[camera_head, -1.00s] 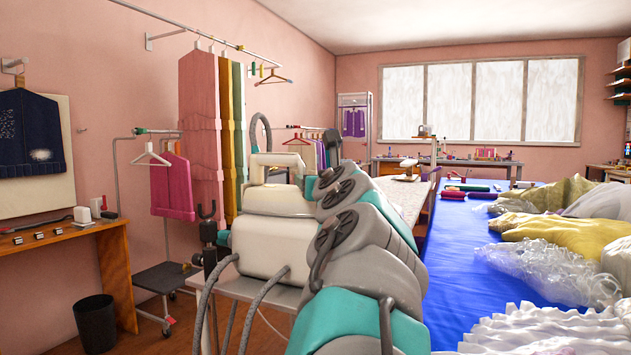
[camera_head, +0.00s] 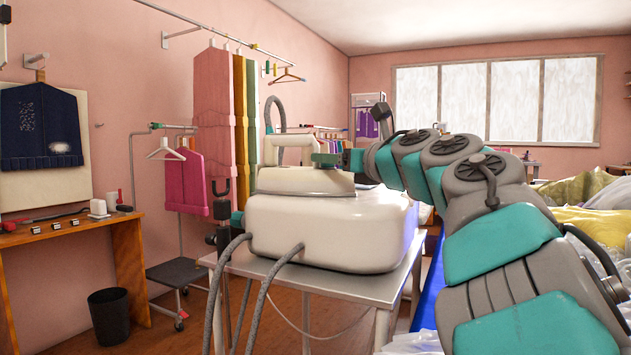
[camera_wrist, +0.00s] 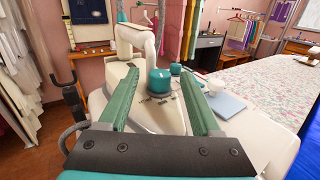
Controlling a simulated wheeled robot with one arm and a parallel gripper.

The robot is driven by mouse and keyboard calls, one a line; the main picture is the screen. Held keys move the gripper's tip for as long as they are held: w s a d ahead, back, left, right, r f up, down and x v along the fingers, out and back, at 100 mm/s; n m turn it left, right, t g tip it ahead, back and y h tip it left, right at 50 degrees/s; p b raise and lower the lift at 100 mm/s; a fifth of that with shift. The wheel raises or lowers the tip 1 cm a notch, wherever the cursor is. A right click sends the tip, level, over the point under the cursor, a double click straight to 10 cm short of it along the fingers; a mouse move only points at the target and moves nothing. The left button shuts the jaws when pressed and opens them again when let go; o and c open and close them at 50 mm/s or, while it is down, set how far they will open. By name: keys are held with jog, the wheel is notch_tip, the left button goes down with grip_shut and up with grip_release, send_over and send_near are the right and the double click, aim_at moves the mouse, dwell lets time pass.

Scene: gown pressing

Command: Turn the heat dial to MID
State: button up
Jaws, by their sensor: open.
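The teal heat dial (camera_wrist: 160,82) stands on top of the pale iron (camera_wrist: 120,77) in the wrist view, with small dark markings around its base that are too small to read. My gripper (camera_wrist: 160,70) is open, with one green finger on each side of the dial and a gap on both sides. In the head view my gripper (camera_head: 328,159) is at the iron (camera_head: 300,181), which rests on a cream steam unit (camera_head: 320,230). I cannot pick out the dial there. Which mark the dial points to is not clear.
The iron's upright handle (camera_wrist: 137,42) rises just beyond the dial. A metal stand (camera_head: 310,277) carries the steam unit, and grey hoses (camera_head: 263,290) hang at its front. A patterned padded table (camera_wrist: 260,80) lies to the right.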

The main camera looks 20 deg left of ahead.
jog(key=shift+w+d+n+g+y+p, duration=0.1)
jog(key=shift+w+n+g+y+p, duration=0.1)
jog(key=shift+n+g+y, duration=0.55)
jog(key=shift+w+n+g+y+p, duration=0.1)
jog(key=shift+n+g+y+p, duration=0.15)
jog(key=shift+n+g, duration=0.5)
jog(key=shift+d+g, duration=0.1)
jog(key=shift+g, duration=0.6)
